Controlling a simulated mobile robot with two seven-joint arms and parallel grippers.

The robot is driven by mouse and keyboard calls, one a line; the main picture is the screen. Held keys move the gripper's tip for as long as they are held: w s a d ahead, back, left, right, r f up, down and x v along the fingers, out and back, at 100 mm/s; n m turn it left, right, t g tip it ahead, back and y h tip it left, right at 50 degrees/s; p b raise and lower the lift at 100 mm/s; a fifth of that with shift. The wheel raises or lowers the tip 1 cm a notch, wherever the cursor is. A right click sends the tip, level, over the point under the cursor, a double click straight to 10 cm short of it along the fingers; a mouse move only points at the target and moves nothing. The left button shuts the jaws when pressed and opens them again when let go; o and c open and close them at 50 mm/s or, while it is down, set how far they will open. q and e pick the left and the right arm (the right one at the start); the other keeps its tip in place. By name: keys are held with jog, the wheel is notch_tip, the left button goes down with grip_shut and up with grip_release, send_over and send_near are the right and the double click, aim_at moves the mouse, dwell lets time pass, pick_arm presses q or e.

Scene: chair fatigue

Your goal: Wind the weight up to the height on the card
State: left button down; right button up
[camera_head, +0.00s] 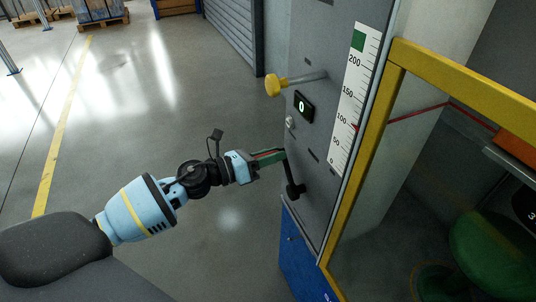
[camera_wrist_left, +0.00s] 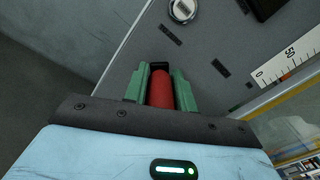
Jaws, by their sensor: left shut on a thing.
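My left gripper (camera_head: 272,154) comes in from the left and is shut on the red grip of the crank (camera_head: 293,185), on the lower front of the grey machine panel. In the left wrist view the green fingers (camera_wrist_left: 160,88) stand either side of the red crank grip (camera_wrist_left: 160,92). A white height scale (camera_head: 352,100) runs up the panel from 0 past 200, with a green square (camera_head: 358,41) near its top. A small red mark shows at its right edge, near or just below 100. The weight and a separate card cannot be made out. My right gripper is out of view.
A yellow knob on a rod (camera_head: 272,85) sticks out above a black counter (camera_head: 303,106) reading 0. A yellow frame (camera_head: 367,155) stands right of the panel, with a green rounded object (camera_head: 490,245) behind it.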

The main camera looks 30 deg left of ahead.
aim_at(289, 175)
pick_arm(q)
jog(key=s+d+r+m+p, duration=0.1)
jog(key=d+m, duration=0.1)
jog(key=m, duration=0.1)
jog(key=s+d+m+p, duration=0.1)
jog(key=s+d+m, duration=0.1)
jog(key=m, duration=0.1)
jog(key=s+d+r+m+p, duration=0.1)
jog(key=s+d+m, duration=0.1)
jog(key=m, duration=0.1)
jog(key=shift+d+r+m, duration=0.3)
jog(key=shift+s+d+f+m+p, duration=0.2)
jog(key=shift+s+d+m+p, duration=0.1)
jog(key=shift+m, duration=0.2)
jog(key=shift+f, duration=0.1)
jog(key=c, duration=1.2)
grip_release()
